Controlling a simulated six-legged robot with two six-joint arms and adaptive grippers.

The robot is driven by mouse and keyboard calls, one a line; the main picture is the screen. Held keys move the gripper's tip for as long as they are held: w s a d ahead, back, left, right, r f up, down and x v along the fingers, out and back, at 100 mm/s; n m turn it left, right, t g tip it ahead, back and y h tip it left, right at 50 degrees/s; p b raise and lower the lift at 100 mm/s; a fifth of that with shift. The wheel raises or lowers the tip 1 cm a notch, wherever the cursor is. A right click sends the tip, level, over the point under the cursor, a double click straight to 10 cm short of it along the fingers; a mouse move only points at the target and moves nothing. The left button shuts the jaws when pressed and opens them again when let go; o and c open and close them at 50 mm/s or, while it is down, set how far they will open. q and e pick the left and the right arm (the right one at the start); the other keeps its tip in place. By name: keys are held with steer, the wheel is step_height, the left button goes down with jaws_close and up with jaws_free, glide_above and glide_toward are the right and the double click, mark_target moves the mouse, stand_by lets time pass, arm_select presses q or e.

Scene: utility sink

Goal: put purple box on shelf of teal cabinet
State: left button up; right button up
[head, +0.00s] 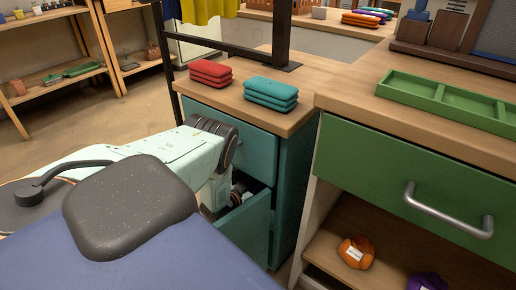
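The teal cabinet (293,172) stands in the middle under a wooden top. Its upper teal front looks closed, and a lower teal front (245,236) stands out like an open drawer. My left arm reaches in from the left, and my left gripper (240,192) is at the gap above that lower front. Its fingers are mostly hidden, so I cannot tell whether it holds anything. A purple object (427,282) sits at the bottom right edge, cut off by the frame; I cannot tell whether it is the purple box. My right gripper is out of view.
Red stacked cases (210,73) and teal stacked cases (271,93) lie on the cabinet top. To the right stands a counter with a green drawer (400,185) and a metal handle. An orange item (356,252) lies on the shelf below. A dark post rises behind the teal cabinet.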

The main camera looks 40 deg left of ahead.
arm_select(q)
steer(key=o, duration=0.3)
steer(key=shift+r, duration=0.2)
steer(key=p+v, duration=0.5)
steer(key=v, duration=0.7)
steer(key=shift+p, duration=0.35)
steer(key=shift+s, duration=0.1)
